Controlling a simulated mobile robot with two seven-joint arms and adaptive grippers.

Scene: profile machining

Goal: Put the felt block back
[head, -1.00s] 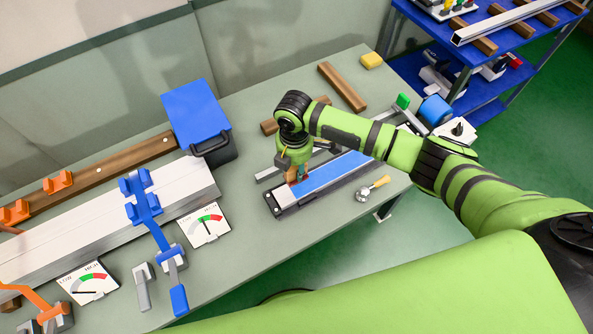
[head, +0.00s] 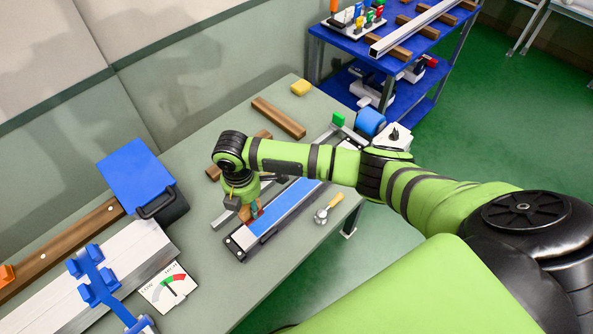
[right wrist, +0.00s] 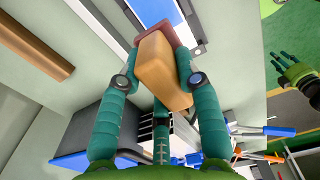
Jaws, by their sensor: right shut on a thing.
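The felt block is a tan wooden block with a dark red felt face. My right gripper (right wrist: 162,82) is shut on the felt block (right wrist: 160,66), with teal fingers on both sides of it. In the head view the block (head: 246,213) is partly hidden by the gripper (head: 247,207), at the near left end of the long blue strip (head: 284,208) in its metal frame. I cannot tell whether the felt touches the frame. My left gripper (right wrist: 291,72) shows only in the right wrist view, empty, its fingers spread, above the green floor.
A blue-lidded dark box (head: 140,178) stands at the left by the wall. A wooden-handled tool (head: 328,208) lies right of the strip, near the table edge. A blue shelf (head: 395,64) stands beyond.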

